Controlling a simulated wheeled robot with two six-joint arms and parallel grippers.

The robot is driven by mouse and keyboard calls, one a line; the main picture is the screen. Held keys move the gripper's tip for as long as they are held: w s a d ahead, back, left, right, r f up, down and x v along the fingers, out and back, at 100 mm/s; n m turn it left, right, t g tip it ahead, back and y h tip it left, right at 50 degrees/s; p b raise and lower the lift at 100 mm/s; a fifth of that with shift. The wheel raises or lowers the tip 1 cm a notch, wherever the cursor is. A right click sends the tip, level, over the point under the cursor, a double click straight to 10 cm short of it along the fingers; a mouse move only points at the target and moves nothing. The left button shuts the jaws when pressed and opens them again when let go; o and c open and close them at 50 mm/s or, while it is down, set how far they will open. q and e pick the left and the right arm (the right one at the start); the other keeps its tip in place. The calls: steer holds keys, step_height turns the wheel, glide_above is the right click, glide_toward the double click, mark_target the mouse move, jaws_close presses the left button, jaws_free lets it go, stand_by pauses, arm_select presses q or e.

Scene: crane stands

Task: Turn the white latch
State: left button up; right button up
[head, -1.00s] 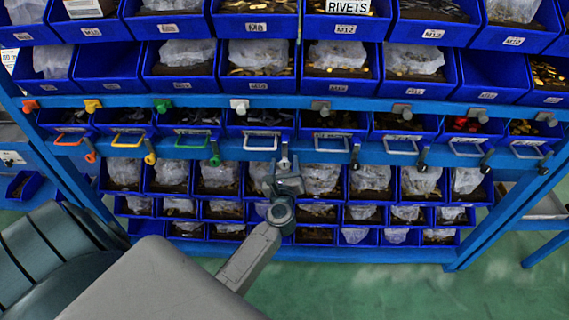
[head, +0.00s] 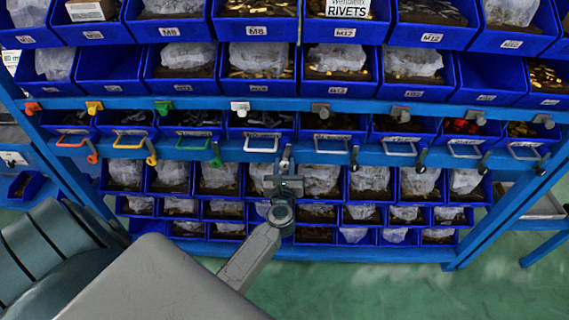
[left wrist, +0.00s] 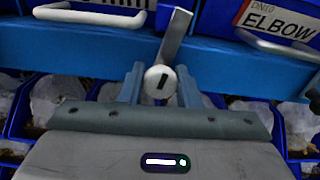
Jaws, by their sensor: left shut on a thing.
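The white latch (head: 285,160) hangs on the blue rail, just right of a white handle (head: 262,146) in the head view. In the left wrist view the latch's round white knob (left wrist: 160,82) has a dark slot, and its grey lever leans up and slightly right. My left gripper (head: 284,170) comes up from below. In the left wrist view its fingers (left wrist: 160,88) stand on both sides of the knob, shut on it. In the head view the gripper partly hides the latch's lower end. My right gripper is not in view.
Blue bins fill the rack above and below. Green floor (head: 350,285) shows in front.

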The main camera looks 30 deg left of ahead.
arm_select(q)
steer(key=m+p, duration=0.2)
steer(key=m, duration=0.1)
steer(key=shift+r+m, duration=0.15)
steer(key=shift+m, duration=0.25)
steer(key=m+p, duration=0.3)
steer(key=m, duration=0.1)
steer(key=shift+m, duration=0.3)
steer(key=m+p, duration=0.2)
steer(key=m, duration=0.1)
steer(key=shift+m+p, duration=1.25)
steer(key=shift+m, duration=0.75)
steer(key=shift+f, duration=0.2)
steer(key=o, duration=1)
steer(key=shift+s+d, duration=0.1)
